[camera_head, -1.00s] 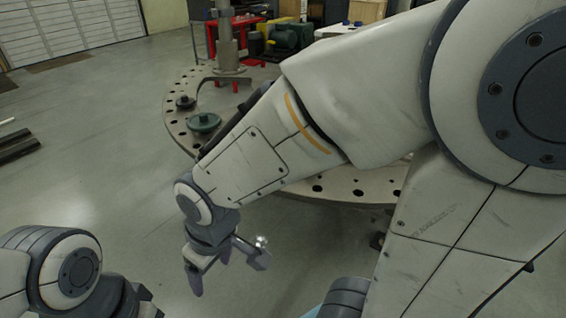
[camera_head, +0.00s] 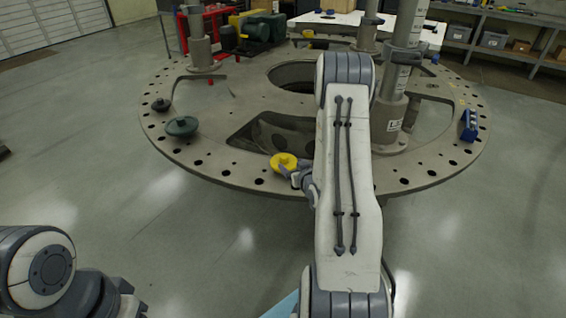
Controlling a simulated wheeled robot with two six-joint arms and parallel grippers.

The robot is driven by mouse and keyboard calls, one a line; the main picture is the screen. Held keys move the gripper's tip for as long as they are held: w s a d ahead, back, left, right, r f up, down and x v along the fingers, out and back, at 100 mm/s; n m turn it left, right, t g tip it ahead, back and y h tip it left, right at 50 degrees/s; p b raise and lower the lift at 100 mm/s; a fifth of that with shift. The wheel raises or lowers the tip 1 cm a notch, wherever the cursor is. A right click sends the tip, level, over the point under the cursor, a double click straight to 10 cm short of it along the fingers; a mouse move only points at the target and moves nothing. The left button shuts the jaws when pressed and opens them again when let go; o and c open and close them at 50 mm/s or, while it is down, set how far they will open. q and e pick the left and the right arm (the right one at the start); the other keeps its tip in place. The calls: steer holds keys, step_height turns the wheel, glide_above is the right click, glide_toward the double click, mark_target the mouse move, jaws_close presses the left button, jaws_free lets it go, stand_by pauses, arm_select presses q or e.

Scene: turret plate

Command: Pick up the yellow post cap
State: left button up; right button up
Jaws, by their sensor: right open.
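The yellow post cap (camera_head: 284,162) is a round disc with a raised knob. It lies near the front rim of the large grey turret plate (camera_head: 225,172). My right gripper (camera_head: 296,176) is at the cap's right, front side, open. It overlaps the cap's edge in the picture, and I cannot tell whether it touches it. My right forearm hides part of the gripper. My left arm is at the lower left, away from the plate; its gripper's fingers are not clearly visible.
Grey posts (camera_head: 391,105) stand on the right, and another post (camera_head: 199,45) stands at back left. A blue object (camera_head: 468,125) sits on the right rim. The plate has large cut-outs.

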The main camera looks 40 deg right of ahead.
mark_target(285, 159)
steer(key=x, duration=0.3)
steer(key=shift+p, duration=0.3)
steer(key=shift+w+d+f+p, duration=0.2)
steer(key=shift+w+p, duration=0.2)
steer(key=shift+w, duration=0.1)
steer(key=p+x, duration=0.1)
steer(key=x, duration=0.2)
steer(key=shift+w+d+f, duration=0.1)
steer(key=shift+d+f, duration=0.05)
steer(key=shift+f, duration=0.05)
steer(key=shift+w+d+f, duration=0.1)
steer(key=shift+w+f, duration=0.15)
steer(key=shift+w, duration=0.1)
jaws_close()
